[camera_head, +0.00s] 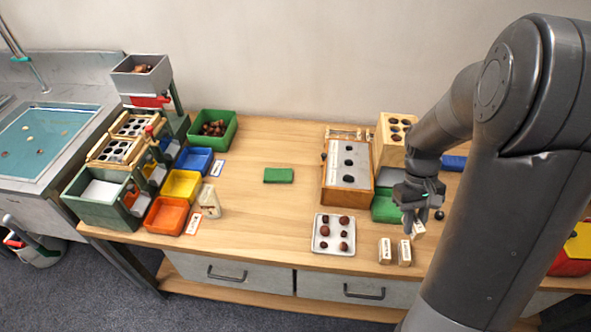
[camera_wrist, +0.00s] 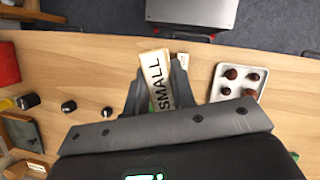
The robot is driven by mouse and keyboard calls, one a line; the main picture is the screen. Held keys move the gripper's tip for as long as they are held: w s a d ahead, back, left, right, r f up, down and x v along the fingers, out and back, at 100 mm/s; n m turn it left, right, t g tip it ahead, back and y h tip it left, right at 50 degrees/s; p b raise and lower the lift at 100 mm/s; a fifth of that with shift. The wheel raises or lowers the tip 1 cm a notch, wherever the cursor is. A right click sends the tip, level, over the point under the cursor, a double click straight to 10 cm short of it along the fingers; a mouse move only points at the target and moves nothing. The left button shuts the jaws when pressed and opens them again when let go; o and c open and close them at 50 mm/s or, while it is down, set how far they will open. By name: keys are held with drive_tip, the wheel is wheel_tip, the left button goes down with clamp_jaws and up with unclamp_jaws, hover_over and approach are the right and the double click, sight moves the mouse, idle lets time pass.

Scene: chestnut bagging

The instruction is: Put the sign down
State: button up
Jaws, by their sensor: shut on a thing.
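My gripper (camera_head: 409,222) is over the right part of the table, close to the front edge. It is shut on a small cream sign (camera_head: 419,230). In the wrist view the sign (camera_wrist: 155,78) reads "SMALL" and stands between the two fingers (camera_wrist: 157,92). Whether its bottom touches the table cannot be told. Two similar small signs, a left one (camera_head: 385,251) and a right one (camera_head: 404,253), stand on the table just in front and to the left of my gripper. Their lettering is too small to read in the head view.
A white tray (camera_head: 318,247) with several chestnuts lies to the left. A wooden box with a holed panel (camera_head: 348,178) and a green bin (camera_head: 385,208) are behind. Orange (camera_head: 165,216), yellow and blue bins stand at far left. The middle of the table (camera_head: 262,215) is mostly clear.

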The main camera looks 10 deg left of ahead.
drive_tip(key=w+a+n+t+h, duration=0.1)
drive_tip(key=w+a+n+t, duration=0.1)
drive_tip(key=w+a+n, duration=0.4)
drive_tip(key=w+a+n+t+h, duration=0.1)
drive_tip(key=w+a+n+t, duration=0.1)
drive_tip(key=w+a+n, duration=0.4)
drive_tip(key=w+a+n+t, duration=0.2)
drive_tip(key=w+a+n, duration=0.4)
drive_tip(key=w+n, duration=0.1)
drive_tip(key=shift+w+a+f+h, duration=0.25)
drive_tip(key=shift+w+h, duration=0.15)
drive_tip(key=shift+w, duration=0.2)
drive_tip(key=w+a+n+t+y, duration=0.2)
drive_tip(key=w+a+n, duration=0.3)
drive_tip(key=a, duration=0.4)
drive_tip(key=n+y, duration=0.2)
drive_tip(key=n, duration=0.6)
hover_over(244, 171)
drive_tip(key=s, duration=0.1)
drive_tip(key=shift+t, duration=0.4)
drive_tip(key=f, duration=0.7)
drive_tip(key=d+f, duration=0.1)
drive_tip(key=f, duration=0.2)
drive_tip(key=shift+s+f, duration=0.2)
drive_tip(key=shift+f, duration=0.2)
drive_tip(key=shift+a+f, duration=0.3)
drive_tip(key=shift+a, duration=0.25)
drive_tip(key=shift+f, duration=1.95)
drive_tip(key=shift+f, duration=0.15)
